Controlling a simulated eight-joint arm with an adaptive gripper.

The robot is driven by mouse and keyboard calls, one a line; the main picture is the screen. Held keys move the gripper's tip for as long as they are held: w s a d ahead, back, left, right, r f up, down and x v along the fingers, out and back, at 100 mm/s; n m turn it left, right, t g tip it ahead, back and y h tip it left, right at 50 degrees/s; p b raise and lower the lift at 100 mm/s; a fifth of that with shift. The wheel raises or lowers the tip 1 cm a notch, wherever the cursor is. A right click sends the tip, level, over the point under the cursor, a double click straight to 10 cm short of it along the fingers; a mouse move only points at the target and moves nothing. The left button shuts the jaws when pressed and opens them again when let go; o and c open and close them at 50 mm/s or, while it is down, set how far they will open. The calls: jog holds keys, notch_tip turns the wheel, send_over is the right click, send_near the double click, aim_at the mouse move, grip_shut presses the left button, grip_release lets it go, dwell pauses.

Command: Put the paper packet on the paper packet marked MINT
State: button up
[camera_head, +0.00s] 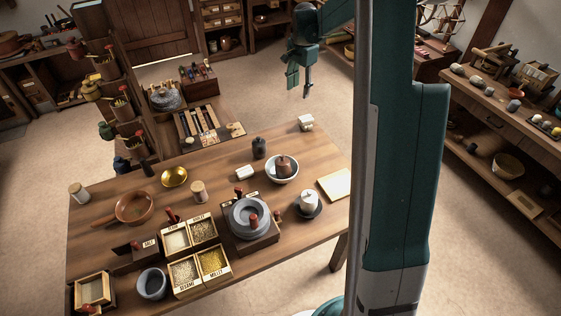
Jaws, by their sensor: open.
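Two small whitish packet-like things lie on the wooden table. One paper packet (305,123) is near the table's far right corner. The other paper packet (244,172) lies near the middle, left of a white bowl. I cannot read MINT on either, so I cannot tell which one is marked. My gripper (300,86) is open and empty, pointing down. It shows above the far right packet in the picture, apart from it, with floor behind it.
A white bowl (282,168) holding a brown pot, a dark bottle (259,148) and a stone quern (249,216) stand near the packets. Labelled grain boxes (184,274) fill the near left. A pale board (334,185) lies at the right edge. Bare wood surrounds the far packet.

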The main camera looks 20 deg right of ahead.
jog(key=s+a+r+n+t, duration=0.2)
jog(key=s+a+r+n, duration=0.2)
jog(key=s+a+r, duration=0.45)
jog(key=s+a+r+n+t, duration=0.1)
jog(key=s+a+r+n, duration=0.2)
jog(key=s+a+r, duration=0.55)
jog(key=s+a+f+n+t, duration=0.1)
jog(key=s+a, duration=0.3)
jog(key=s, duration=0.4)
jog(key=s+a+f+n+t, duration=0.1)
jog(key=s+a+f+n, duration=0.2)
jog(key=s, duration=0.6)
jog(key=s+a+f+n+t, duration=0.1)
jog(key=s+a+n, duration=0.3)
jog(key=s, duration=0.5)
jog(key=shift+a+f, duration=0.55)
